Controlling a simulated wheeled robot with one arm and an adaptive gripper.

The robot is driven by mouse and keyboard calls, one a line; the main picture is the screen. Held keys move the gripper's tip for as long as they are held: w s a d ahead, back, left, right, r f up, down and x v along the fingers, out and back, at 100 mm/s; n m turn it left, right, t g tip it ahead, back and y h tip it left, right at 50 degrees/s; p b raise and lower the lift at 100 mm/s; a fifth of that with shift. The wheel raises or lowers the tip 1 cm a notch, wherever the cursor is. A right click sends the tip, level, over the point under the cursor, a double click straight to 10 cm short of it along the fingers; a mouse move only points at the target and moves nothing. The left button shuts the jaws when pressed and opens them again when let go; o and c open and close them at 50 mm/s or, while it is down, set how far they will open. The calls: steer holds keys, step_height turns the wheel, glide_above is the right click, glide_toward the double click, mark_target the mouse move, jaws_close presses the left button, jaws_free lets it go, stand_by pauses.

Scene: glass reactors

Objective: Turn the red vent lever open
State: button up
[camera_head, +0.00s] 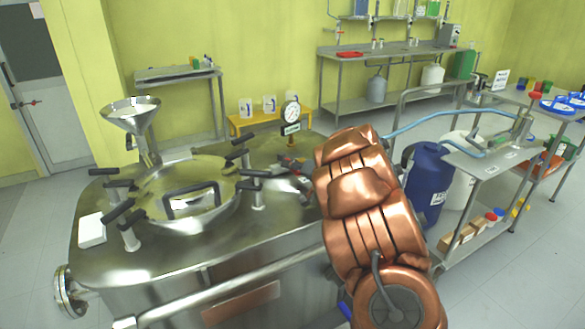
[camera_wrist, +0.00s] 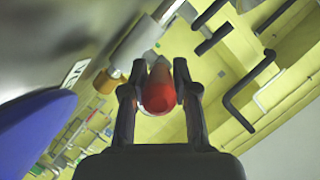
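The red vent lever (camera_wrist: 159,92) shows in the wrist view, its rounded red end pointing toward the camera. My gripper (camera_wrist: 160,80) has one dark finger on each side of it, and both fingertips look pressed close against it. A light grey cylinder and a brass-coloured fitting lie beyond the lever at the upper left. In the head view my copper-coloured arm reaches over the right side of the steel reactor lid (camera_head: 255,225). The arm hides most of my gripper and the lever there.
A round hatch (camera_head: 187,195) with black-handled clamps and a steel funnel (camera_head: 131,113) stand on the reactor. A pressure gauge (camera_head: 291,113) rises behind the arm. A blue drum (camera_head: 427,180) and a steel cart (camera_head: 490,160) stand close on the right.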

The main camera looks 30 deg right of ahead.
jaws_close()
